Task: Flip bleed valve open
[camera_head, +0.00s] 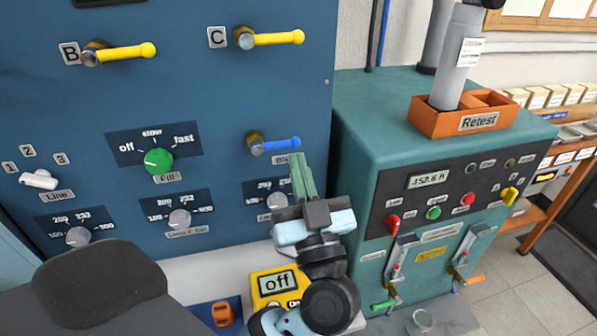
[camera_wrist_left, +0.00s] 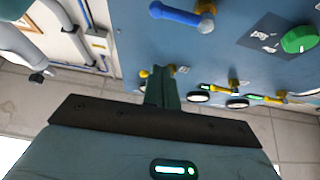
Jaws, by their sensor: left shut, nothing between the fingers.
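The bleed valve (camera_head: 276,146) has a blue lever on a brass body, mounted on the blue panel. Its lever points right and lies roughly level in the head view. The label under it is partly hidden by my left gripper (camera_head: 298,160). That gripper is shut and empty, its green fingers pointing up, with the tips just below the lever's right end. In the left wrist view the blue lever (camera_wrist_left: 178,14) is at the top, with a visible gap from the shut fingers (camera_wrist_left: 162,72). My right gripper is not in view.
Yellow levers B (camera_head: 125,53) and C (camera_head: 275,39) sit above on the panel. A green fill knob (camera_head: 158,161) is to the left. A teal cabinet (camera_head: 365,120) stands close on the right, bearing an orange Retest tray (camera_head: 425,121). A yellow meter (camera_head: 279,288) is below.

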